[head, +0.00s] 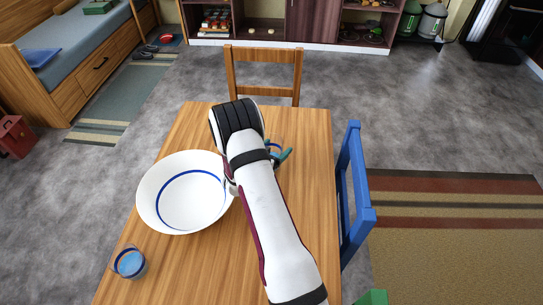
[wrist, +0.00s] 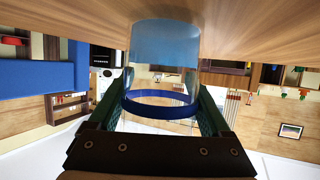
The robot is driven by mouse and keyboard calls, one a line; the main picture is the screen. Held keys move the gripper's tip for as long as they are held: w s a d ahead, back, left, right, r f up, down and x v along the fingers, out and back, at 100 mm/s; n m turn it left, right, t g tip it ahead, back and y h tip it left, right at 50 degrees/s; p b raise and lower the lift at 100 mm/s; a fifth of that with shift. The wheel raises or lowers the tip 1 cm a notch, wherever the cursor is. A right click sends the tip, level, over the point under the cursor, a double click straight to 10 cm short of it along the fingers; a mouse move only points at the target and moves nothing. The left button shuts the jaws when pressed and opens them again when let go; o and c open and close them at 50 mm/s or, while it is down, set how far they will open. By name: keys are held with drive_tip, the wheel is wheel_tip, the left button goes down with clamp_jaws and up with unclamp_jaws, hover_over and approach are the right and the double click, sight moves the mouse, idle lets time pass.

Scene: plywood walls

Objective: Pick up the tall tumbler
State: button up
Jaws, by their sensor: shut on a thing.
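The tall tumbler (wrist: 162,75) is clear glass with a blue band near its rim and a light blue lower part. In the wrist view, which is upside down, it stands between the two green fingers of my gripper (wrist: 160,98), which is shut on it. In the head view, my arm hides most of the tumbler; a bit of its blue rim (head: 275,146) shows beside my gripper (head: 282,156). The tumbler looks upright. I cannot tell whether its base touches the table.
A wide white bowl (head: 160,212) with a blue ring stands left of my arm on the wooden table (head: 310,190). A shorter glass (head: 130,263) stands at the table's front left. A blue chair (head: 356,200) is at the right edge, a wooden chair (head: 263,55) behind.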

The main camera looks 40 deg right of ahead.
drive_tip(key=shift+c, duration=0.8)
drive_tip(key=shift+r, duration=0.2)
